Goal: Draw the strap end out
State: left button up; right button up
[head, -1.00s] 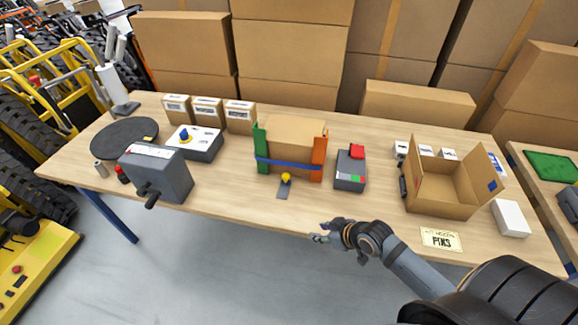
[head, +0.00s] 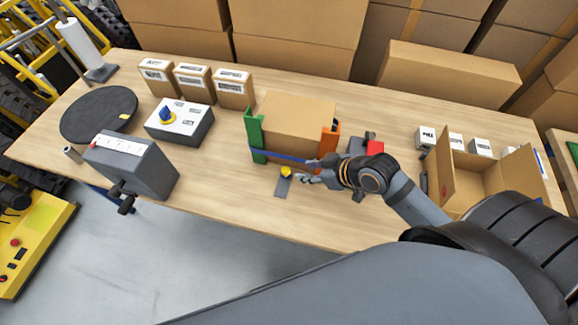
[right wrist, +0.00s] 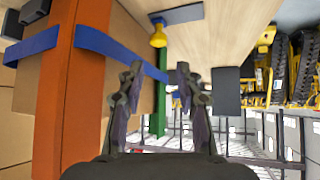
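A cardboard box (head: 297,108) stands on the table between a green post (head: 254,135) and an orange post (head: 329,140). A yellow knob (head: 286,171) sits on a small grey plate (head: 283,187) in front. My right gripper (head: 304,172) is at the strap, just right of the knob. Its fingers (right wrist: 158,72) are apart, with no clear hold on the strap. I cannot make out a loose strap end. My left gripper is out of view.
A grey device with a red block (head: 375,148) is partly hidden behind my right wrist. An open carton (head: 490,185) stands at the right. A grey crank box (head: 135,165) and a blue-knobbed box (head: 180,124) stand at the left. The front table strip left of the plate is clear.

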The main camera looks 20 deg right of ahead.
aim_at(286, 170)
jog(key=x, duration=0.7)
jog(key=shift+w+d+b, duration=0.1)
jog(key=shift+b, duration=0.25)
jog(key=shift+x, duration=1.1)
jog(key=shift+w+f, duration=0.2)
jog(key=shift+f, duration=0.05)
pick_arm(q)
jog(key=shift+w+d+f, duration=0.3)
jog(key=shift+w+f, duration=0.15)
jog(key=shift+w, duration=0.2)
pick_arm(e)
jog(key=shift+f, duration=0.1)
grip_shut()
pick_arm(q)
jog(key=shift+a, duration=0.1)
